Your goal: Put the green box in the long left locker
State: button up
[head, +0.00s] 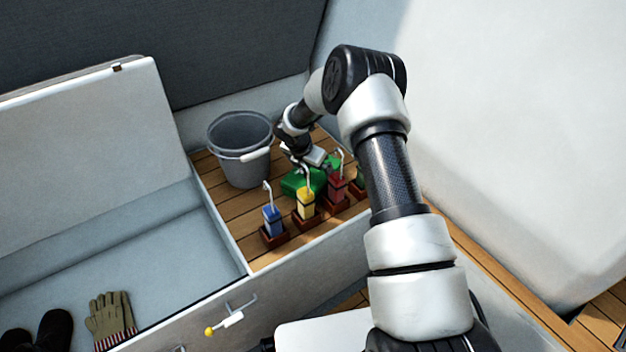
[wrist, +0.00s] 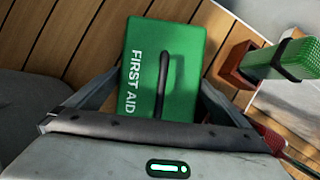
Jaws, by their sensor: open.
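My gripper (head: 311,163) is right at the box in the head view. In the wrist view my gripper (wrist: 155,100) has its fingers apart, one along each side of the box's near end. Contact cannot be told. The long left locker (head: 110,245) is open at the left, with its pale lid (head: 90,125) raised.
A grey bucket (head: 240,160) stands left of the box. A glove (head: 110,318) and dark boots (head: 50,332) lie in the locker. A latch (head: 232,318) sits on the front wall.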

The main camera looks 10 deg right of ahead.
jog(key=shift+w+f, duration=0.1)
jog(key=shift+f, duration=0.05)
jog(key=shift+c, duration=0.4)
jog(key=c, duration=1.3)
jog(key=shift+r, duration=0.25)
notch_tip(320, 180, up, 18)
jog(key=p, duration=0.4)
jog(key=shift+f+p, duration=0.15)
jog(key=shift+p, duration=0.25)
